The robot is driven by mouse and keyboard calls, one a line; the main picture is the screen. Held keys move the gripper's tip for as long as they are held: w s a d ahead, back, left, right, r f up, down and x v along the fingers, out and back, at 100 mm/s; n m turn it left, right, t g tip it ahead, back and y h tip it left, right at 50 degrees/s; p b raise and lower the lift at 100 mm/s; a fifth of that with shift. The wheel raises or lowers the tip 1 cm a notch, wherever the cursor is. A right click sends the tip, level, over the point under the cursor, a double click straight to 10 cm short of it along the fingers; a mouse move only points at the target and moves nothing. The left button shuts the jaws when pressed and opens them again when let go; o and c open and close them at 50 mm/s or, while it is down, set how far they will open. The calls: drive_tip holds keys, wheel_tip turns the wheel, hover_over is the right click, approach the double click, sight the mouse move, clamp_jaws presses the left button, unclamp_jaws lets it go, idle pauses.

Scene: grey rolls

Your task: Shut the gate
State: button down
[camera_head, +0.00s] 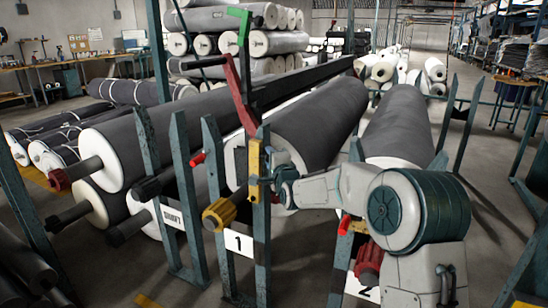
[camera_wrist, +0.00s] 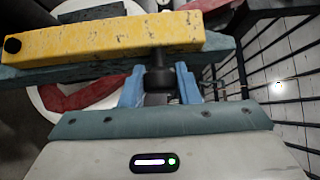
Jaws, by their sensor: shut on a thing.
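The gate looks to be the yellow bar (camera_head: 256,158) at the top of the post marked 1; it stands upright along the blue-grey post (camera_head: 262,225). In the wrist view the yellow bar (camera_wrist: 90,37) runs across the top, close against the post's worn blue face. A dark knob (camera_wrist: 160,78) sticks out from it. My gripper (camera_wrist: 160,90) has its two blue fingers closed on either side of this knob. In the head view my gripper (camera_head: 268,180) reaches the bar from the right. The knob is mostly hidden there.
Grey rolls (camera_head: 305,125) lie behind the posts. A yellow-ended shaft (camera_head: 219,214) sticks out left of the post. A red-ended shaft (camera_head: 369,263) is below my arm.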

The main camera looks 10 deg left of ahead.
drive_tip(key=c, duration=1.1)
unclamp_jaws()
drive_tip(key=p+v, duration=0.2)
drive_tip(key=v, duration=1.1)
drive_tip(key=shift+s+d, duration=0.2)
drive_tip(key=shift+s, duration=0.15)
